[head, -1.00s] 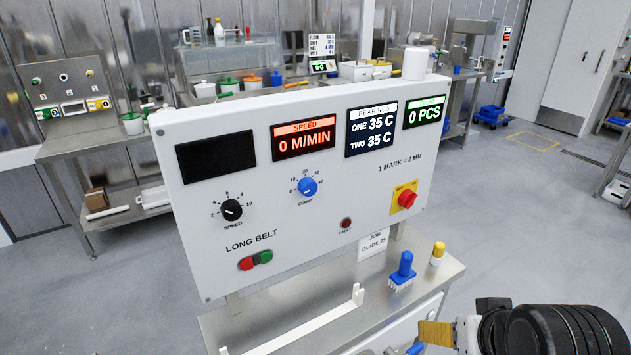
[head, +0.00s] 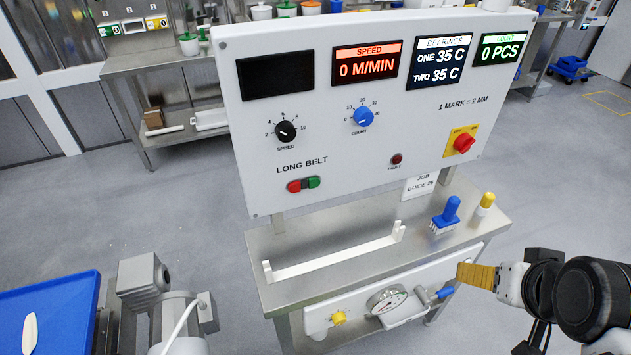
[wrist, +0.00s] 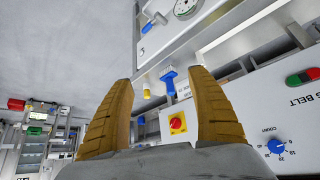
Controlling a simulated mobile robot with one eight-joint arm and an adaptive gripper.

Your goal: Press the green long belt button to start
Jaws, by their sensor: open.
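The green long belt button (head: 313,182) sits on the white control panel (head: 240,190), under the words LONG BELT, right beside a red button (head: 295,186). The speed display (head: 366,66) reads 0 M/MIN. My gripper (head: 468,275) is at the lower right in the head view, well apart from the panel and low beside the steel bench. In the wrist view my gripper (wrist: 164,115) has its two tan fingers spread with nothing between them. The green button (wrist: 314,73) shows at the right edge there, away from the fingers.
A white bar bracket (head: 335,262), a blue brush-like tool (head: 446,212) and a yellow-capped item (head: 485,203) stand on the steel bench (head: 290,240). A gauge (head: 386,300) is on the bench front. A blue tray (head: 70,310) and grey motor are at lower left.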

